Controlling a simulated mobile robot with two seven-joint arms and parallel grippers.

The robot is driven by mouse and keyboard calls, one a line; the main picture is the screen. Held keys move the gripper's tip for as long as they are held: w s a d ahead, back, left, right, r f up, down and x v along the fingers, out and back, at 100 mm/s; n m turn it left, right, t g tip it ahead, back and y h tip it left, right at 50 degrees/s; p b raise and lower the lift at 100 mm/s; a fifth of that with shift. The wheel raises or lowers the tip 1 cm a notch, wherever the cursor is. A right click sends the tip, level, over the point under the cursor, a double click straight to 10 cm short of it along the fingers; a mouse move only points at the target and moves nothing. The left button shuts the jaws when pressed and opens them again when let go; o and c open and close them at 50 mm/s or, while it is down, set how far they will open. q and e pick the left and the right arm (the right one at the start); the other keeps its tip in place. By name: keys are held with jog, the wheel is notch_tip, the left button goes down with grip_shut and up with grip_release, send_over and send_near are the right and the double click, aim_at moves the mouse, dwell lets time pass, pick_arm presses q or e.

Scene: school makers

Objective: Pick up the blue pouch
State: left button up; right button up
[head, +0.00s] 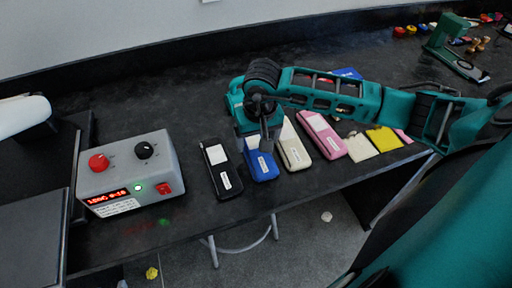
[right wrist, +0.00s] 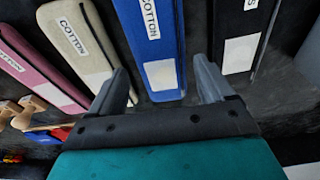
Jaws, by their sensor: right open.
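The blue pouch (head: 262,166) lies on the dark table between a black pouch (head: 222,171) and a cream pouch (head: 293,152). It has white labels. My right gripper (head: 267,143) is over the far part of the blue pouch and hides some of it. In the right wrist view the blue pouch (right wrist: 150,45) runs between the two open fingers of my right gripper (right wrist: 165,85), one finger on each side. The fingers appear apart from it. I cannot tell how high they are above the table. My left gripper is not in view.
A pink pouch (head: 322,137) lies right of the cream one, with small fabric pieces (head: 383,139) beyond it. A grey control box (head: 127,172) with red and black knobs stands at the left. A green device (head: 455,50) stands at the far right.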

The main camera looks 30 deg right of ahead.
aim_at(256, 147)
jog(key=shift+w+f, duration=0.15)
jog(key=shift+f, duration=0.65)
jog(key=shift+w+f, duration=0.15)
jog(key=shift+f, duration=0.6)
jog(key=shift+c, duration=0.3)
jog(key=c, duration=0.7)
